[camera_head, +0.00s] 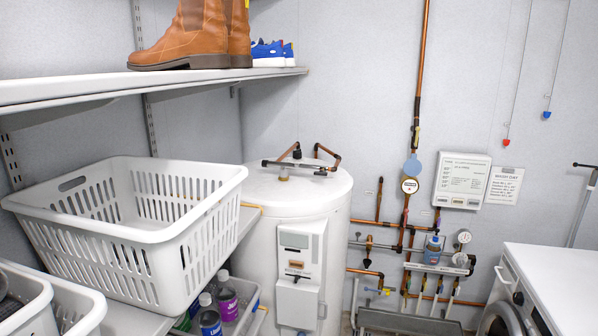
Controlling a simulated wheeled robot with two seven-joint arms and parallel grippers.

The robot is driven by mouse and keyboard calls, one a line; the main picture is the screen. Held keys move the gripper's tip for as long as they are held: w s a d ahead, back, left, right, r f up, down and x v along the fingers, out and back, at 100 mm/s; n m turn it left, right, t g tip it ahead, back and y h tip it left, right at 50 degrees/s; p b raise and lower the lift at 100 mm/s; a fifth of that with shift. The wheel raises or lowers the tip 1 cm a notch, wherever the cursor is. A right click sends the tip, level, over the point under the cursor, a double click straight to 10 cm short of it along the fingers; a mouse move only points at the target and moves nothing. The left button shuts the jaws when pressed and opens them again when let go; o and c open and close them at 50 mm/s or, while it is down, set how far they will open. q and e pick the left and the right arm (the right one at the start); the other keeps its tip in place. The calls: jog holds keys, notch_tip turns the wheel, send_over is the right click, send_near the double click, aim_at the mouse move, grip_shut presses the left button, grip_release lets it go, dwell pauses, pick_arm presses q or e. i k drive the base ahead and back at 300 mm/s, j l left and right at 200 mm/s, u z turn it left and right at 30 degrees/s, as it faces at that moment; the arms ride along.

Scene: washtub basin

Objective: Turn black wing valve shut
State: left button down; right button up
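Copper pipes run along the wall to the right of the white water tank (290,205). A small dark fitting (367,262) sits on the pipework just right of the tank; it may be the black wing valve, but it is too small to tell its shape or how it is turned. Other dark fittings show on the tank's top pipes. Neither of my grippers is in view.
A white laundry basket (130,225) and bottles (228,300) fill the shelves at left. A shelf with boots (195,35) hangs above. A grey trough (410,322) stands below the pipes. A white washing machine (555,285) stands at right.

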aim_at(320, 173)
jog(key=i+l+u, duration=0.1)
jog(key=i+l, duration=0.2)
jog(key=i+l+u, duration=0.1)
jog(key=i+l, duration=0.2)
jog(key=l, duration=0.15)
jog(key=i+l+u, duration=0.1)
jog(key=i+l, duration=0.2)
jog(key=l, duration=0.1)
